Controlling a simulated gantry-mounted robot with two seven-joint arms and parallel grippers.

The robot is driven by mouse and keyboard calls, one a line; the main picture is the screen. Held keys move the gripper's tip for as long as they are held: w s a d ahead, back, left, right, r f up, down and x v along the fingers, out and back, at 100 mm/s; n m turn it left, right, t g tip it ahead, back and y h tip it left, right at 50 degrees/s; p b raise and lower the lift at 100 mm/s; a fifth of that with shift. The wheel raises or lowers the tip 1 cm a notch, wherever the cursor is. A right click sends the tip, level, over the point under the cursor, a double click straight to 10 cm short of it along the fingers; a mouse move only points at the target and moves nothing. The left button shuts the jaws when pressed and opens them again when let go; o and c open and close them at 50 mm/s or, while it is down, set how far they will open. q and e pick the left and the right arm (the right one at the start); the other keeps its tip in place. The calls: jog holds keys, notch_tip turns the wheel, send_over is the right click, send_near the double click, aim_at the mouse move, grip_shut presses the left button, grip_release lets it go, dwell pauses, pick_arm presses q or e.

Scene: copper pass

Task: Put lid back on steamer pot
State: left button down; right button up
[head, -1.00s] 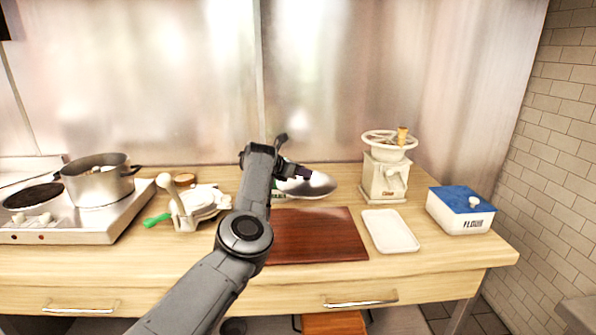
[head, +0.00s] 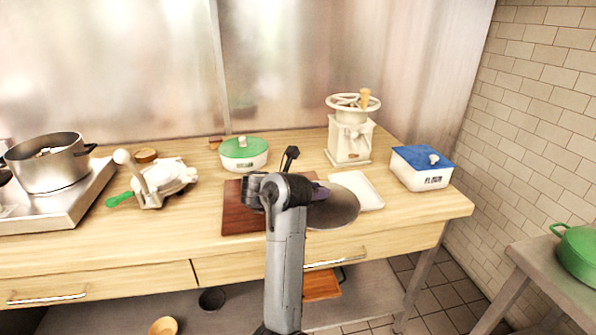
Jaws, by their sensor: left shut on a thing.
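A silver pot (head: 42,168) stands at the far left on a steel hot plate; no lid covers its top, and something indistinct shows inside. My left gripper (head: 316,191) is shut on a round grey metal lid (head: 335,209), seen at the centre. The lid is tilted and shows its broad face, in front of the white tray and the right side of the cutting board. The gripper's link hides part of the lid's left side. My right gripper is not in view.
The wooden counter holds a hot plate (head: 60,215), a white press with green handle (head: 160,182), a green-lidded dish (head: 243,152), a cutting board (head: 238,215), a white tray (head: 360,188), a grinder (head: 350,135) and a flour box (head: 421,168). A green pot (head: 580,252) stands on a side table.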

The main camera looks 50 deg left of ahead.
pick_arm(q)
jog(key=s+d+f, duration=0.1)
jog(key=s+d, duration=0.1)
jog(key=d, duration=1)
jog(key=s+d+f, duration=0.2)
jog(key=d, duration=1.1)
jog(key=shift+d, duration=0.3)
jog(key=shift+s, duration=0.1)
